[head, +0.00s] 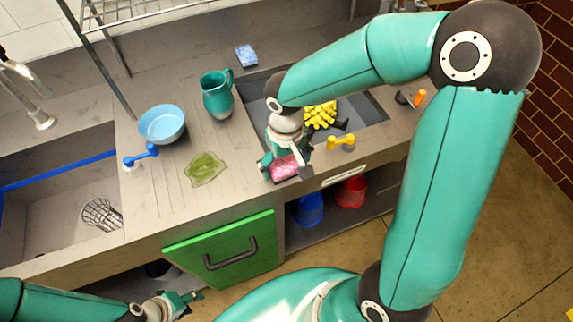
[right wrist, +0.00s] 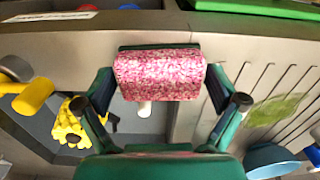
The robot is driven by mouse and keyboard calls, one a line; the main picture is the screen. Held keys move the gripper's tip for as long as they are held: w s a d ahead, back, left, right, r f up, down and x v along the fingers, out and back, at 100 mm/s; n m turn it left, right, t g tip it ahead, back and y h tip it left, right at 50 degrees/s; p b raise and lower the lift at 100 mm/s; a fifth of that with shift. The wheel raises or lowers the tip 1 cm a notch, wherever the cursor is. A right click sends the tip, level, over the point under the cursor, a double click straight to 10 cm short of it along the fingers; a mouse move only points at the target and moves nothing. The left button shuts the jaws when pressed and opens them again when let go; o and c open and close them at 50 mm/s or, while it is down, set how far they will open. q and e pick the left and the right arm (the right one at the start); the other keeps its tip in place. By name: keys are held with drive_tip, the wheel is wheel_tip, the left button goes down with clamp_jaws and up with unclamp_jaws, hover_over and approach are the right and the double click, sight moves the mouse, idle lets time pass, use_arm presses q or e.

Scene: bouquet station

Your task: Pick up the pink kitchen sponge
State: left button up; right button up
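The pink kitchen sponge (head: 285,167) is at the front edge of the counter, speckled pink with a dark green strip along one side. In the right wrist view the sponge (right wrist: 159,75) spans the space between my right gripper's fingers (right wrist: 160,88), whose dark pads meet its two ends. In the head view my right gripper (head: 286,166) points down around the sponge. I cannot tell whether the sponge still touches the counter. My left gripper (head: 187,299) is low at the bottom left, away from the sponge; its fingers are too small to judge.
A teal pitcher (head: 217,94), a blue bowl (head: 162,124) and a green cloth-like piece (head: 205,169) stand left of the sponge. Behind it, a basin holds a yellow bunch (head: 320,115). A yellow tap handle (head: 341,142) is close on the right. A blue sponge (head: 246,55) lies farther back.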

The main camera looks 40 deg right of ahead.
sight(286, 164)
drive_tip(key=c, duration=0.5)
drive_tip(key=shift+r, duration=0.1)
wheel_tip(286, 164, up, 20)
idle(0.4)
drive_tip(key=o, duration=0.4)
drive_tip(key=c, duration=0.5)
